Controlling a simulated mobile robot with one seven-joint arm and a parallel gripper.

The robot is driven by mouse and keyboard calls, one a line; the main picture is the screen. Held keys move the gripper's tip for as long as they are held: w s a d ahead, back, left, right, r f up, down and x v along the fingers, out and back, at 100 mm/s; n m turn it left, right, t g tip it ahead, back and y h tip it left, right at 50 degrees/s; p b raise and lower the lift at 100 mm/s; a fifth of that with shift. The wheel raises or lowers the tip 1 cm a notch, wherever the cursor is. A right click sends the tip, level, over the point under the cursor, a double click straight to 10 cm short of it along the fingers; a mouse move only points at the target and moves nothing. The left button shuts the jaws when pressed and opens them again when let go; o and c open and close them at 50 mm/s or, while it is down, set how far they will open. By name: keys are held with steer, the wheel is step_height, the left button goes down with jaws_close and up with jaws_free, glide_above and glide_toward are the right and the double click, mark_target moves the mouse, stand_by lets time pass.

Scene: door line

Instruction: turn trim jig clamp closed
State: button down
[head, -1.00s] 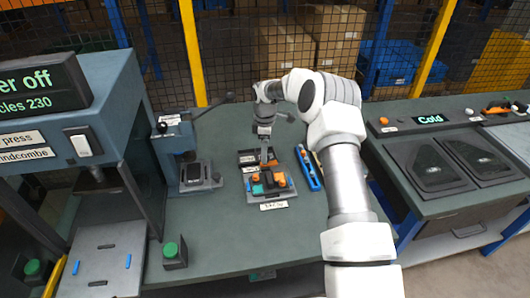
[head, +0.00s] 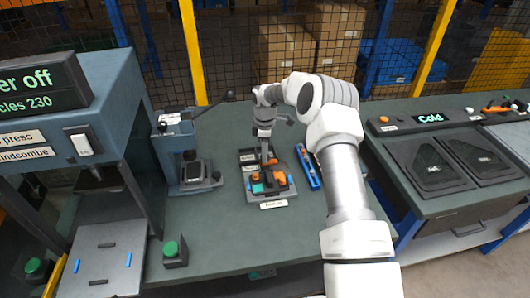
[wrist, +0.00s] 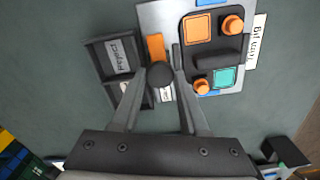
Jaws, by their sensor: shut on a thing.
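The trim jig (head: 287,188) is a light grey plate on the bench, with a dark block, orange knobs and pads and a teal pad. It also shows in the wrist view (wrist: 226,94), with a white label beside it. My gripper (head: 266,163) reaches down at the jig's back left part. In the wrist view my gripper (wrist: 161,73) has its fingertips on either side of a round black knob (wrist: 160,76), shut on it. An orange piece (wrist: 156,46) lies just beyond the knob. The clamp's lower part is hidden by the knob and fingers.
Dark bins (wrist: 113,54), one labelled, stand left of the jig in the wrist view. A blue tray (head: 308,167) lies right of the jig. A small lever press (head: 188,170) stands left. The bench front is mostly clear around a green button (head: 172,250).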

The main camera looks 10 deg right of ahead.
steer(key=shift+m+b, duration=0.4)
steer(key=shift+b, duration=0.05)
steer(key=m+b, duration=0.2)
steer(key=m, duration=0.1)
steer(key=shift+f, duration=0.1)
steer(key=m+b, duration=0.2)
steer(key=m, duration=0.2)
steer(key=shift+m, duration=0.3)
steer(key=m+b, duration=0.1)
steer(key=m, duration=0.3)
steer(key=shift+b, duration=0.3)
steer(key=m, duration=0.5)
steer(key=shift+m+b, duration=0.3)
steer(key=shift+m, duration=0.1)
steer(key=shift+c, duration=2.2)
jaws_free()
steer(key=shift+r, duration=0.2)
